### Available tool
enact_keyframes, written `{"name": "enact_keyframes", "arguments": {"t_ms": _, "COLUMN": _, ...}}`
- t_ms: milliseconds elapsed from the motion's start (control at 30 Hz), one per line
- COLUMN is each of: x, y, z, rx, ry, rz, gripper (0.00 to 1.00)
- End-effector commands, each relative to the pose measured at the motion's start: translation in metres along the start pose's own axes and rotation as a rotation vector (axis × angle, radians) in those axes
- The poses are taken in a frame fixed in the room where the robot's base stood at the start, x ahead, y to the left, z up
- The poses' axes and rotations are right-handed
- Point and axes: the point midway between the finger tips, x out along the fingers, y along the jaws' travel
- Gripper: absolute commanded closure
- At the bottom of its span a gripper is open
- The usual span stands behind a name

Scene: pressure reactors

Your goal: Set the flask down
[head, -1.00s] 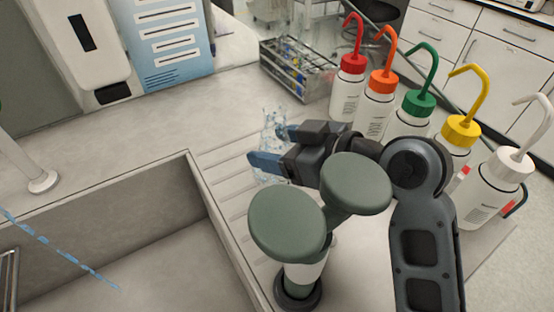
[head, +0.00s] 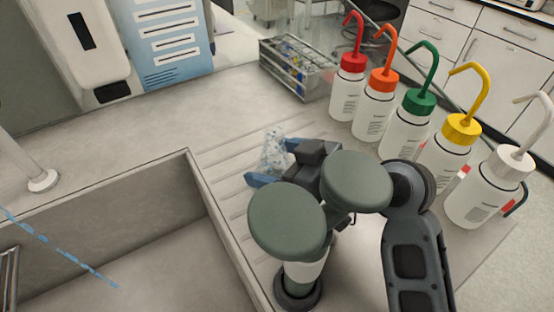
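The clear glass flask (head: 272,154) stands upright on the ribbed drainboard (head: 226,180), right of the sink. Its lower part is partly hidden by my gripper. My gripper (head: 270,163) is low over the drainboard on the near right side of the flask. Its blue fingers are spread apart, one in front of the flask and one to its right. The flask's narrow upper part shows above the fingers. Whether a finger still touches the glass cannot be told.
A row of wash bottles with coloured caps (head: 407,127) stands close on the right. A wire rack (head: 297,68) is behind. The sink basin (head: 120,235) opens at left. The drainboard left of and behind the flask is clear.

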Motion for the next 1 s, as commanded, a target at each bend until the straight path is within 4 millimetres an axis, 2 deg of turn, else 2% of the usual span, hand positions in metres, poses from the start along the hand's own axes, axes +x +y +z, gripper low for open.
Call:
{"name": "enact_keyframes", "arguments": {"t_ms": 267, "x": -0.001, "y": 0.000, "z": -0.002, "rx": 0.000, "ry": 0.000, "rz": 0.000, "gripper": 0.05}}
{"name": "enact_keyframes", "arguments": {"t_ms": 367, "x": -0.008, "y": 0.001, "z": -0.002, "rx": 0.001, "ry": 0.000, "rz": 0.002, "gripper": 0.05}}
{"name": "enact_keyframes", "arguments": {"t_ms": 800, "x": -0.092, "y": 0.001, "z": -0.001, "rx": 0.000, "ry": 0.000, "rz": 0.003, "gripper": 0.05}}
{"name": "enact_keyframes", "arguments": {"t_ms": 1000, "x": -0.115, "y": 0.000, "z": -0.002, "rx": 0.000, "ry": 0.001, "rz": 0.001, "gripper": 0.05}}
